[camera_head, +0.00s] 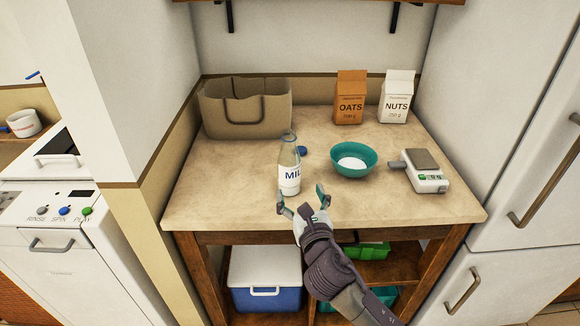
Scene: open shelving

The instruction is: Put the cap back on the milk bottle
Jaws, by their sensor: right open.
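The milk bottle (289,167) stands upright on the tabletop, clear glass with a "MIL…" label and no cap visible on its mouth. A small blue cap (302,150) lies on the table just behind and right of the bottle, partly hidden by it. My right gripper (300,199) is open at the table's front edge, its fingers spread in front of and right of the bottle's base. I see nothing held between its fingers. My left gripper is out of view.
The tabletop (229,189) is bare at front left. A teal bowl (366,168) with white contents and a scale (428,178) stand right. A tan bag (222,115), an oats carton (350,101) and a nuts carton (395,101) stand at the back. A fridge (520,130) bounds the right.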

